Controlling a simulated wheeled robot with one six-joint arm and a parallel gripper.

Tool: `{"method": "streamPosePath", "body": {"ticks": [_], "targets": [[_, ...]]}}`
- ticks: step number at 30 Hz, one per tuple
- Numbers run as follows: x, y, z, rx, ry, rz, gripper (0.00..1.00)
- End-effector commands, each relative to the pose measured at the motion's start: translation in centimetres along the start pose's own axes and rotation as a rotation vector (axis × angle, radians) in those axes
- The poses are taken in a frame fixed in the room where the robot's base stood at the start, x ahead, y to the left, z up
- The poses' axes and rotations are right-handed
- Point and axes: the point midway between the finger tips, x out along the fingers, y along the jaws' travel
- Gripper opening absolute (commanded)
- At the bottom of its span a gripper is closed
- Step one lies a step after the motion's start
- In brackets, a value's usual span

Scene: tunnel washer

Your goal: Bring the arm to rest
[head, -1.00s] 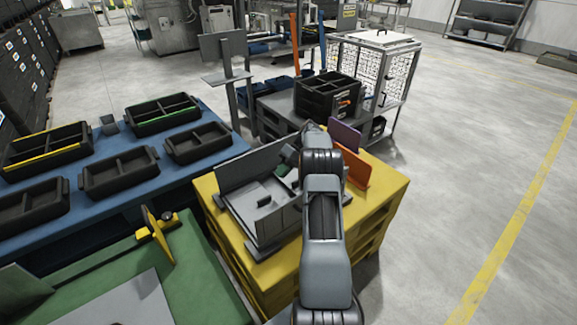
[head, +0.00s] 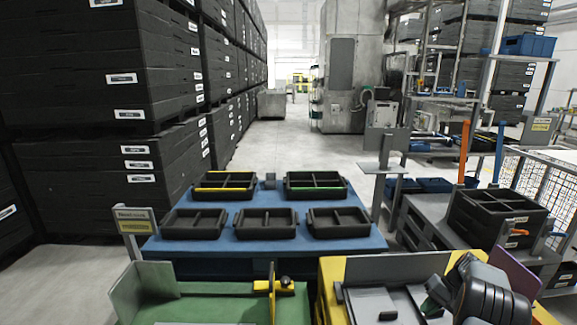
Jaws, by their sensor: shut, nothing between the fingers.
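My arm reaches in from the lower right of the head view, over the grey tray-like fixture (head: 375,302) on the yellow stand (head: 331,272). My gripper (head: 433,300) is small and dark at the arm's end, partly hidden by the wrist. It is shut, and I see nothing held in it. It is above or close to the fixture; I cannot tell whether it touches it.
A blue table (head: 265,245) holds several black divided trays. A green bench (head: 225,305) with a yellow bracket (head: 287,286) is in front. A black crate (head: 497,218) and purple panel (head: 515,272) stand at right. Stacked dark crates (head: 85,75) fill the left.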

Motion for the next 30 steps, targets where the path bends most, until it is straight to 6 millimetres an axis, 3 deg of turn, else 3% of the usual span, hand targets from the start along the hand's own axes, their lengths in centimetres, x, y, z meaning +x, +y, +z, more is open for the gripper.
{"method": "streamPosePath", "body": {"ticks": [1,5,9,15,21,24,30], "targets": [[-1.1,-2.1,1.6,0.022,0.008,0.054,0.00],[-2.5,-6.7,6.0,0.058,0.046,0.196,0.00],[-4.1,-11.8,11.9,0.034,0.111,0.327,0.00],[-5.8,-17.7,21.1,-0.081,0.224,0.457,0.00],[-6.6,-21.4,29.2,-0.253,0.322,0.525,0.00],[-7.0,-22.7,32.2,-0.336,0.355,0.536,0.00],[-8.6,-25.4,35.4,-0.454,0.432,0.521,0.00]]}}
